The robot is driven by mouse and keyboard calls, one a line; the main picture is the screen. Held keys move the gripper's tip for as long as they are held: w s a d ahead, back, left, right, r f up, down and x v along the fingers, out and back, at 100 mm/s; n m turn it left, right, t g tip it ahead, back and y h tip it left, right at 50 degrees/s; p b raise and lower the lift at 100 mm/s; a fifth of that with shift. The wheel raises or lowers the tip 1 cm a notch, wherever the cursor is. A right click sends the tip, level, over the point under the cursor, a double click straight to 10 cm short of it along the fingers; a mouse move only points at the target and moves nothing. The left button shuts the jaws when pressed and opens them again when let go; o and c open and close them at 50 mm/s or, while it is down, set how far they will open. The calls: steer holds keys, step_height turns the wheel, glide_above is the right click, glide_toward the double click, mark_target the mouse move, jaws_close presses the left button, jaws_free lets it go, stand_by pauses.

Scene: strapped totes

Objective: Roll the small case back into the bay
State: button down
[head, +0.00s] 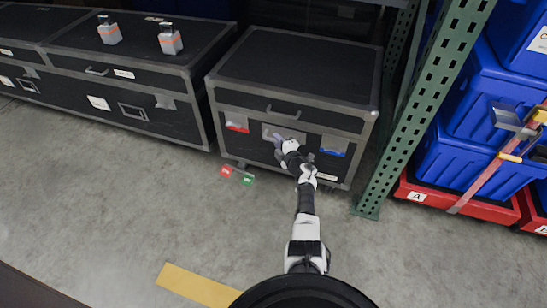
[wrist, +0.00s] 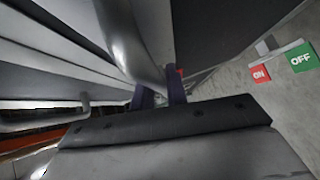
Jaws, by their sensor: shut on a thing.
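The small case (head: 295,70) is black with grey metal edges and stands in the middle of the head view, beside a longer black case. Its front has an upper handle (head: 283,113), a red-marked latch (head: 237,124) and a blue-marked latch (head: 332,149). My gripper (head: 279,141) is at the front, between the two latches. In the wrist view my gripper (wrist: 160,95) has its dark fingers shut on a grey metal handle (wrist: 132,42); the exact grip is partly hidden. A pedal with a red ON tab (head: 226,171) and a green OFF tab (head: 248,180) sticks out low at the front.
The long black case (head: 120,75) stands close on the left, with two grey-orange objects (head: 140,35) on top. A green rack post (head: 425,110) stands close on the right, then blue totes (head: 455,155) on red bases. Bare floor (head: 120,200) lies in front.

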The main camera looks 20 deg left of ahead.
steer(key=shift+w+d+r+b, duration=0.1)
steer(key=shift+w+b, duration=0.25)
steer(key=shift+w, duration=0.55)
steer(key=shift+w+d+r+b, duration=0.1)
steer(key=shift+w+b, duration=0.2)
steer(key=shift+w, duration=0.6)
steer(key=c, duration=1.4)
jaws_free()
steer(key=shift+f, duration=0.15)
steer(key=shift+c, duration=0.2)
steer(key=shift+o, duration=0.2)
steer(key=shift+a, duration=0.1)
steer(key=shift+s+d+p, duration=0.3)
steer(key=shift+s+p, duration=0.05)
steer(key=p, duration=0.6)
glide_toward(279, 133)
steer(key=v, duration=0.5)
steer(key=shift+s, duration=0.1)
